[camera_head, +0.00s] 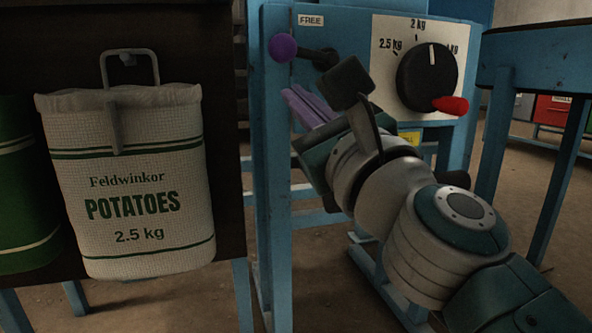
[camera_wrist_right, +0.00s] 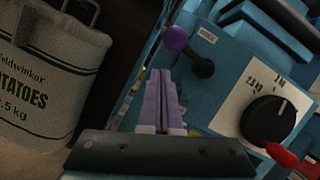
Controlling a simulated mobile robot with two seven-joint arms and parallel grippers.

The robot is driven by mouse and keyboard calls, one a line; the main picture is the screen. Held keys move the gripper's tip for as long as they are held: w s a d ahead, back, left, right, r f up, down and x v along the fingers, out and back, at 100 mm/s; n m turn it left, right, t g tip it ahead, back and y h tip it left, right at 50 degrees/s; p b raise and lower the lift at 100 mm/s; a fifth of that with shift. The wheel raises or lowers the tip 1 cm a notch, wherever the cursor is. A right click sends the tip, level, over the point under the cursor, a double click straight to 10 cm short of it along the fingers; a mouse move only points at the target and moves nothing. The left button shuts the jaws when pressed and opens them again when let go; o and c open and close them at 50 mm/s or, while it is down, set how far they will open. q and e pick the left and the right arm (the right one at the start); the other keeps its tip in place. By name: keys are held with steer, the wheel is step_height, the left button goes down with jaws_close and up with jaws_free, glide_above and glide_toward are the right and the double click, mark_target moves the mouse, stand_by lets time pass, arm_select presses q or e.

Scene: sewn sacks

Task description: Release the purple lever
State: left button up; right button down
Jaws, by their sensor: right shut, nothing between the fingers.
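The purple lever (camera_head: 283,47) has a round purple knob on a black arm. It sticks out to the left on the blue machine's front, just below a label reading FREE. It also shows in the right wrist view (camera_wrist_right: 175,38), up and slightly right of the fingertips. My right gripper (camera_head: 288,93) has purple fingers, shut with nothing between them. In the head view the fingers are just below the knob, with a visible gap. The closed fingers (camera_wrist_right: 162,73) point up the right wrist view. My left gripper is not in view.
A black dial (camera_head: 426,80) with a red tip sits on a white weight scale on the blue machine (camera_head: 340,18). A white potato sack (camera_head: 150,235) hangs at left from a bracket (camera_head: 129,58), beside a green sack (camera_head: 18,190). A blue table (camera_head: 535,60) stands at right.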

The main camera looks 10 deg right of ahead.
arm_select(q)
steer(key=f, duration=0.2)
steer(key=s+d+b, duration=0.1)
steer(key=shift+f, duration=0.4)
arm_select(e)
steer(key=v, duration=1.1)
steer(key=shift+a+f, duration=0.15)
steer(key=shift+f, duration=0.1)
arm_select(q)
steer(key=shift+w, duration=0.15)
arm_select(e)
steer(key=shift+w, duration=0.15)
